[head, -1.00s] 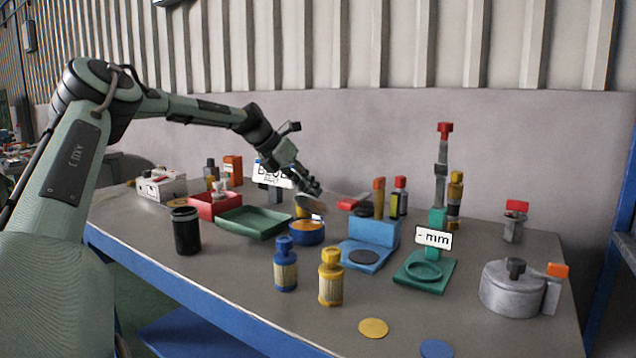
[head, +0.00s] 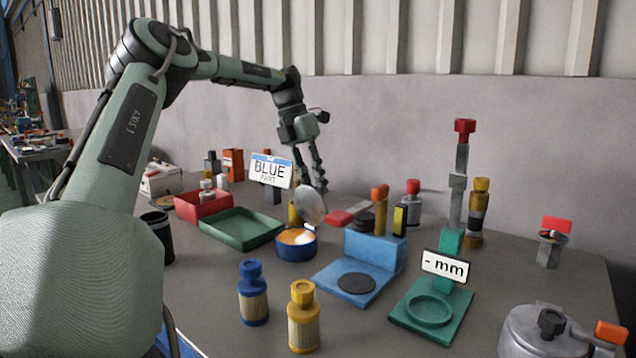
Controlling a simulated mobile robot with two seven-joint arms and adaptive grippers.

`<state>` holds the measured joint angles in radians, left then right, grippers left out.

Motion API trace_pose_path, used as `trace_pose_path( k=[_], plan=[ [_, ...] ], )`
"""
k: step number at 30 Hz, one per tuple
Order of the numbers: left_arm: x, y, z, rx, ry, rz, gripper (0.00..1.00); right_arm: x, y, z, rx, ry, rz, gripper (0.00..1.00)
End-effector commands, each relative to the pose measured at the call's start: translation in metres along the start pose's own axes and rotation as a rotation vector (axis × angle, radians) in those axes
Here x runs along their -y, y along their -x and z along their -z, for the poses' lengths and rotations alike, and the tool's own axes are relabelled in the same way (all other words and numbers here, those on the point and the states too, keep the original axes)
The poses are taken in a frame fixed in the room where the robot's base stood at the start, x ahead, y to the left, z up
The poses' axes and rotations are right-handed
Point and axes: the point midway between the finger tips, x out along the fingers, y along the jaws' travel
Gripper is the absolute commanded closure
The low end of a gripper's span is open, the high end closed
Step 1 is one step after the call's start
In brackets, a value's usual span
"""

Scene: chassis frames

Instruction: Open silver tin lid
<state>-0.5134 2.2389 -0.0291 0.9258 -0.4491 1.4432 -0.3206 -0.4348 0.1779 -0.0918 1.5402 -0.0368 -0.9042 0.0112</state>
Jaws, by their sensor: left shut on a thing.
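A silver round lid (head: 311,206) stands tilted nearly upright above the back edge of a small blue tin (head: 296,250). The tin is open at the top and shows an orange inside. My left gripper (head: 314,184) is at the upper edge of the lid, its fingers pointing down and shut on it. The exact contact is small and partly hidden. My right gripper is not in view.
A green tray (head: 240,236) and a red box (head: 203,206) stand left of the tin. A blue stand (head: 352,283) is to its right. A blue bottle (head: 253,296) and a yellow bottle (head: 303,318) stand in front. A "BLUE" sign (head: 271,170) stands behind.

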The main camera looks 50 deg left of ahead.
Motion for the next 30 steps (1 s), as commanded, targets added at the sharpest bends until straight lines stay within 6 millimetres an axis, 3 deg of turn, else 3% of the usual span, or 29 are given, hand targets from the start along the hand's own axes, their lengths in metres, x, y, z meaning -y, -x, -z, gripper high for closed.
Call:
trace_pose_path(
  k=[11,12,17,26,30],
  plan=[
    [0.000,-0.001,0.000,-0.002,0.001,0.002,1.00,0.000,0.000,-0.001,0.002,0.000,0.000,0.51],
    [0.000,-0.001,0.000,-0.003,0.001,0.002,0.75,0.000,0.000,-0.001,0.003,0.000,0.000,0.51],
    [0.000,-0.001,0.001,-0.004,0.001,0.002,0.55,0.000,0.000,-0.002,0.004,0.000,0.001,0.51],
    [0.000,0.001,0.001,-0.004,0.001,0.001,0.54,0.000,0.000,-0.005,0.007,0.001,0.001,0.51],
    [0.000,0.013,0.000,-0.002,0.001,0.000,0.54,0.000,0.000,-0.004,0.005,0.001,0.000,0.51]
  ],
)
